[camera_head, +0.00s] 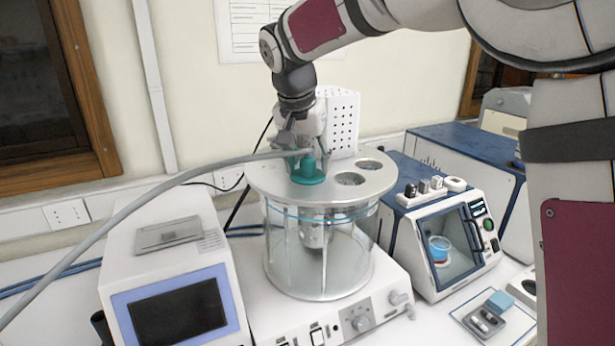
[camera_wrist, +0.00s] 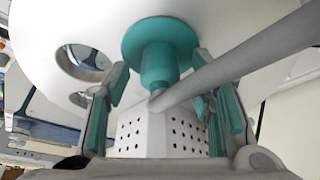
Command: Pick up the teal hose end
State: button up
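The teal hose end (camera_head: 308,170) sits upright in a hole in the round metal lid of the glass bath. It has a wide flange and a narrower stem, with a grey hose (camera_head: 190,176) leaving its top. In the wrist view the teal hose end (camera_wrist: 160,62) is at the upper middle, and the hose (camera_wrist: 235,70) runs off to the upper right. My gripper (camera_head: 297,150) is just above the lid at the hose end. In the wrist view its teal-padded fingers stand apart on both sides of the stem, with visible gaps.
The round lid (camera_head: 262,178) has two empty holes at right. A perforated white column (camera_head: 340,115) rises behind it. A white device with a screen (camera_head: 178,308) stands at left, and a blue-and-white tester (camera_head: 400,235) at right. The wall is close behind.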

grip_shut()
